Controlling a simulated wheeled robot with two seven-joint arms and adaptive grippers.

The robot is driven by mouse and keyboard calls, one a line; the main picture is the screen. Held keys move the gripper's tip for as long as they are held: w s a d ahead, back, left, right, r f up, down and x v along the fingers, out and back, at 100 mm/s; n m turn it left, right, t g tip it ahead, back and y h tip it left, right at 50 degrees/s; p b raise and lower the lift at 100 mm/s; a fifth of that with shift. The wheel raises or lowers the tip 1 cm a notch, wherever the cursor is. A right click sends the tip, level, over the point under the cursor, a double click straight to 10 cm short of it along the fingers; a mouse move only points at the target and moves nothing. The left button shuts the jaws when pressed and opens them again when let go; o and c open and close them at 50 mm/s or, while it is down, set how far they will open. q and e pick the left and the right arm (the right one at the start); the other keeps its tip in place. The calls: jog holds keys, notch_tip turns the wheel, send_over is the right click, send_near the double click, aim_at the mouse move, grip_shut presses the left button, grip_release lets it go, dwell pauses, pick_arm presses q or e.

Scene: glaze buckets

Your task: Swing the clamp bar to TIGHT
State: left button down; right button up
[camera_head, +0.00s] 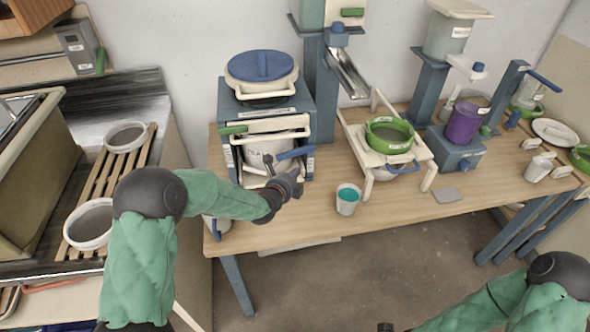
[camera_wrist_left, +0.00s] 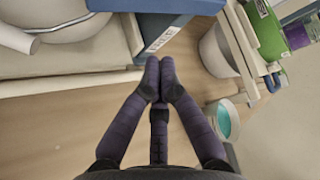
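The blue clamp machine (camera_head: 228,108) stands at the left end of the wooden table, with a white bucket (camera_head: 262,150) inside its cream frame. A blue bar (camera_head: 297,153) sticks out at its right front; I take it for the clamp bar. Its labels are too small to read. My left gripper (camera_head: 292,180) is in front of the machine, just below the blue bar. In the left wrist view its fingertips (camera_wrist_left: 160,68) meet with nothing between them, beside the machine's labelled blue edge (camera_wrist_left: 175,5). My right arm is at the lower right; its gripper is mostly out of frame.
A cup of teal glaze (camera_head: 348,198) stands close to the right of my left gripper. A cream stand with a green sieve (camera_head: 390,134) is further right, then a purple container (camera_head: 462,125). The table front (camera_head: 300,225) is clear.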

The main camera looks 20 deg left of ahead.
pick_arm(q)
jog(key=shift+s+d+r+p, duration=0.25)
jog(key=shift+s+d+r, duration=0.15)
jog(key=shift+s+r, duration=0.35)
jog(key=shift+s+d+r+p, duration=0.2)
jog(key=shift+s+d+r, duration=0.15)
jog(key=shift+s+r, duration=0.35)
pick_arm(e)
jog(key=shift+r, duration=0.65)
pick_arm(q)
jog(key=shift+s+f, duration=0.1)
jog(key=shift+f, duration=0.1)
